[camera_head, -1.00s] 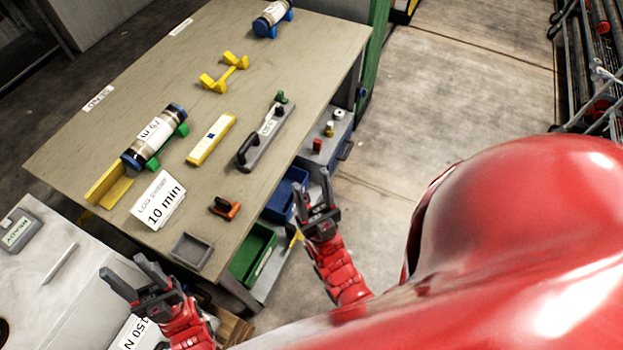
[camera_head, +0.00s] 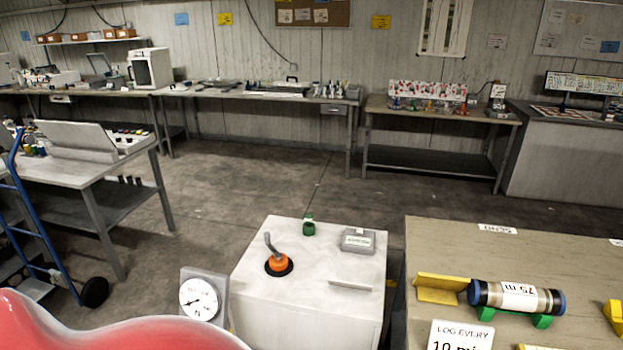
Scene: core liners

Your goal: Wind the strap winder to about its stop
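A small crank with a grey handle on an orange and black round base (camera_head: 279,264) stands on top of a white cabinet (camera_head: 310,310), and looks like the strap winder. Its handle leans up and to the left. A round white dial gauge with a black needle (camera_head: 199,298) sits at the cabinet's left side. No strap can be made out. Neither of my grippers shows in this view.
A green part (camera_head: 308,228), a grey labelled box (camera_head: 358,240) and a thin grey bar (camera_head: 350,285) are also on the cabinet. To the right, a workbench (camera_head: 440,235) carries a core liner (camera_head: 516,297) on green supports. Open floor (camera_head: 260,180) lies behind.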

